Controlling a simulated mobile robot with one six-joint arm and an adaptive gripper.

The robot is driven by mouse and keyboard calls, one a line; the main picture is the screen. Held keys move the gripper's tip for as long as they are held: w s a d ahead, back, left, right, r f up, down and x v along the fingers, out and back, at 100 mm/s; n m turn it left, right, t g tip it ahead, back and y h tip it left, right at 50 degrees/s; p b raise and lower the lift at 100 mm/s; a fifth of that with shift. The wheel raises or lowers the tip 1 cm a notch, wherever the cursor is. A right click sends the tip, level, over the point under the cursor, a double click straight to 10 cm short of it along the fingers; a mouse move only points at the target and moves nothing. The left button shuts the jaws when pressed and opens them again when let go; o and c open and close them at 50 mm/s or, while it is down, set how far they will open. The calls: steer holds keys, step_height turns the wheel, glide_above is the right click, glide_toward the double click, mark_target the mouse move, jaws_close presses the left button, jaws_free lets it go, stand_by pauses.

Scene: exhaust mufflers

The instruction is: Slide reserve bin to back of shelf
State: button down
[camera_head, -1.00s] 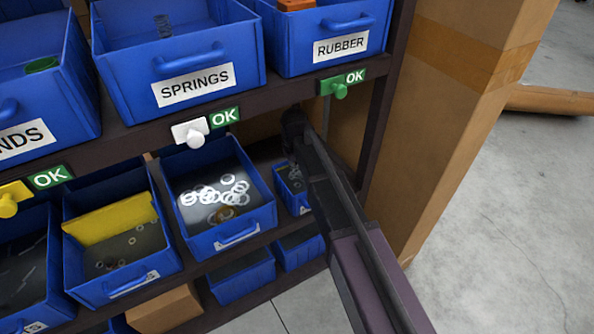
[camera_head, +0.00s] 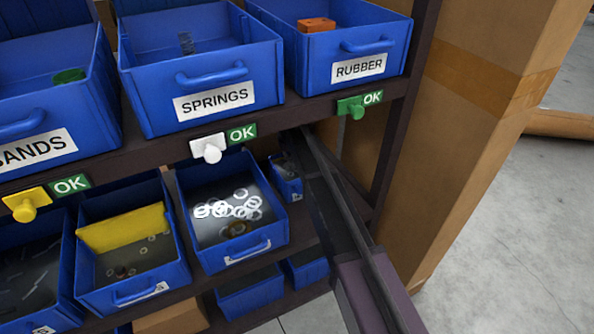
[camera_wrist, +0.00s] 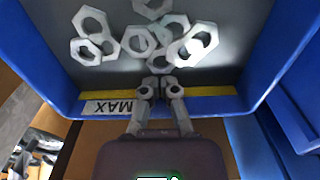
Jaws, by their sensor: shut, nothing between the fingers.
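The reserve bin seems to be the small blue bin (camera_head: 285,185) on the middle shelf, right of the washer bin and partly behind my arm. It sits deeper than the washer bin's front. The wrist view shows a blue bin (camera_wrist: 55,75) close up, holding several grey hex nuts (camera_wrist: 152,36), with a yellow strip inside its front wall and a white label reading like MAX upside down. My gripper (camera_wrist: 160,87) is shut and empty at the middle of that front wall. Exact contact is unclear. In the head view the fingertips are hidden under the upper shelf.
The washer bin (camera_head: 232,212) stands close left of the small bin. The upper shelf edge (camera_head: 270,121), with its pegs and OK tags, overhangs my arm. A dark post (camera_head: 405,115) and a tall carton (camera_head: 465,130) stand at right. More bins sit below.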

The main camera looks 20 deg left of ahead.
mark_target(293, 177)
steer(key=shift+w+a, duration=0.4)
steer(key=shift+a, duration=0.05)
steer(key=shift+s+d, duration=0.1)
steer(key=shift+s+d, duration=0.25)
steer(key=shift+d, duration=0.15)
steer(key=shift+s+d, duration=1.05)
steer(key=shift+d, duration=0.2)
steer(key=shift+a+r+p, duration=0.15)
steer(key=shift+r+p, duration=0.4)
steer(key=shift+r, duration=0.05)
step_height(293, 177, up, 9)
steer(key=p, duration=0.9)
steer(key=shift+f, duration=0.1)
